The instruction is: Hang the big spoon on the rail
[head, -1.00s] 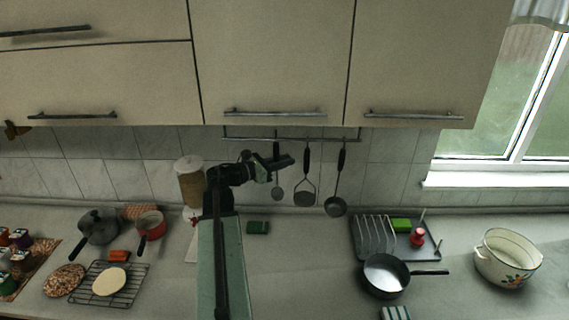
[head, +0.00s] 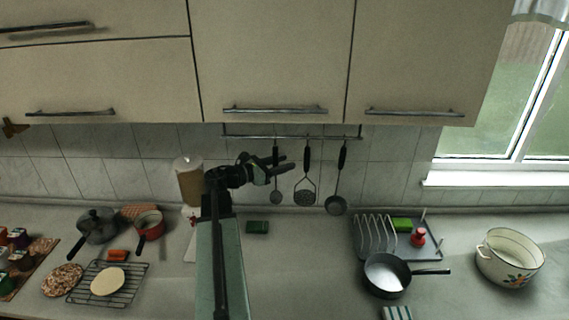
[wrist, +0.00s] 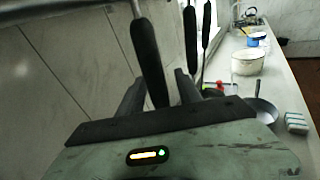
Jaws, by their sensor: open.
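The big spoon (head: 276,197), with a black handle and a round metal bowl, hangs upright from the rail (head: 300,137) at the left of the hanging tools. My gripper (head: 286,168) is open beside its handle, below the rail. In the wrist view, the black handle (wrist: 148,55) hangs down close in front of my gripper (wrist: 160,90), its lower end between the two fingers. The fingers stand apart, and I cannot tell whether either touches the handle. The rail (wrist: 50,8) shows at the top left of the wrist view. The hook at the handle's top is not clear.
A masher (head: 305,190) and a ladle (head: 336,203) hang close to the right on the same rail. A tall jar (head: 188,185) stands behind my arm at left. Cabinets (head: 275,60) overhang the rail. The dish rack (head: 375,235), pan (head: 386,275) and enamel pot (head: 508,258) are at right.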

